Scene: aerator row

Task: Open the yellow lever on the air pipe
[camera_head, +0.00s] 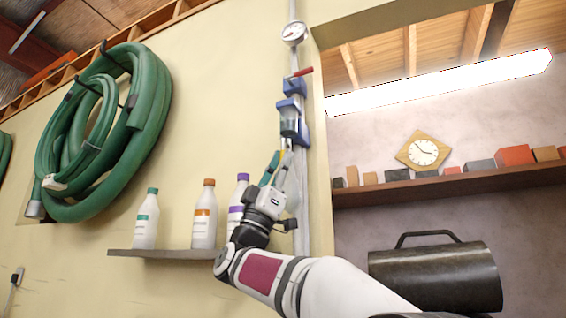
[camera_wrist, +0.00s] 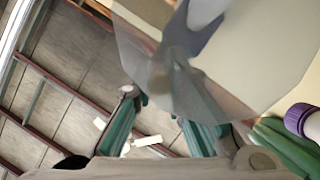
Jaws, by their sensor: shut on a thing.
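The air pipe (camera_head: 299,200) runs up the wall in the head view. A small bit of the yellow lever (camera_head: 283,156) shows between the fingertips of my gripper (camera_head: 280,158), just below the blue unit with a clear bowl (camera_head: 289,127). My gripper is shut on the lever, and its fingers hide most of it. In the wrist view the teal fingers of my gripper (camera_wrist: 158,105) reach up beside a large see-through bowl (camera_wrist: 215,75). The yellow lever cannot be made out there.
A red lever (camera_head: 301,73) and a gauge (camera_head: 293,33) sit higher on the pipe. A shelf (camera_head: 150,254) with bottles lies left, close to my arm. A green hose (camera_head: 150,110) hangs farther left. A dark metal can (camera_head: 435,280) stands at right.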

